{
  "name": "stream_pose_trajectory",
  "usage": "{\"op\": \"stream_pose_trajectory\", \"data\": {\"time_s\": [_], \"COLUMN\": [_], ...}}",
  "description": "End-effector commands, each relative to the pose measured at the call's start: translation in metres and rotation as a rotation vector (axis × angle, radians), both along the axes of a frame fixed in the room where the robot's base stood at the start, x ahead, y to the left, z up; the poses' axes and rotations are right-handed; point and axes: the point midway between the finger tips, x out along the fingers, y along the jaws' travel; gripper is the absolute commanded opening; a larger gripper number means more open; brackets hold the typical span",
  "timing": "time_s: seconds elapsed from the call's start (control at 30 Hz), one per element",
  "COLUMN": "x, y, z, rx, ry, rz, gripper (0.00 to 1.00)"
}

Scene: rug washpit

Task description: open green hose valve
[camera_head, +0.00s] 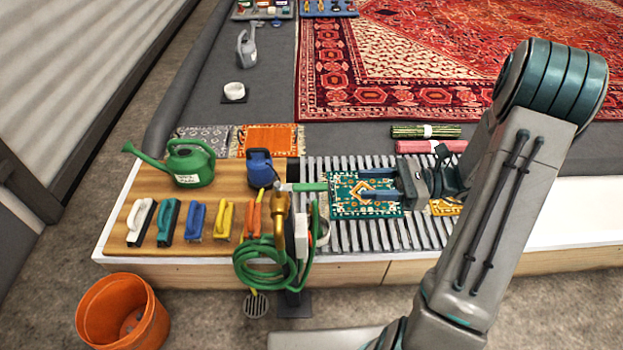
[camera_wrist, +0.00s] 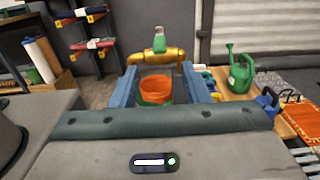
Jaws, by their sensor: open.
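The green valve handle (camera_head: 312,187) sticks out to the right from the top of the brass tap (camera_head: 280,214), on a dark post at the front edge of the washing platform. In the wrist view the green handle (camera_wrist: 159,42) sits on top of the brass pipe (camera_wrist: 150,58), straight ahead and pointing toward the camera. A coiled green hose (camera_head: 262,268) hangs below the tap. My gripper (camera_head: 364,181) is to the right of the handle, with its blue fingers pointing left toward it. In the wrist view the fingers are spread and empty, apart from the handle.
A green patterned mat (camera_head: 350,207) lies on the slatted grate below my gripper. A blue jug (camera_head: 260,168), a green watering can (camera_head: 190,165) and several brushes (camera_head: 195,221) stand left of the tap. An orange bucket (camera_head: 122,315) is on the floor.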

Motion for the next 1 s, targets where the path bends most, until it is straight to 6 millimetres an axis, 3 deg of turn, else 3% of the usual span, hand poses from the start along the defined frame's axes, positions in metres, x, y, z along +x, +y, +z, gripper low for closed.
{"op": "stream_pose_trajectory", "data": {"time_s": [0.4,0.6,1.0], "x": [0.002,0.003,0.004], "y": [0.085,0.116,0.13], "z": [-0.001,-0.001,0.0], "rx": [-0.003,-0.003,-0.004], "ry": [-0.002,-0.003,-0.002], "rz": [0.007,0.006,0.003], "gripper": [0.42,0.42,0.42]}}
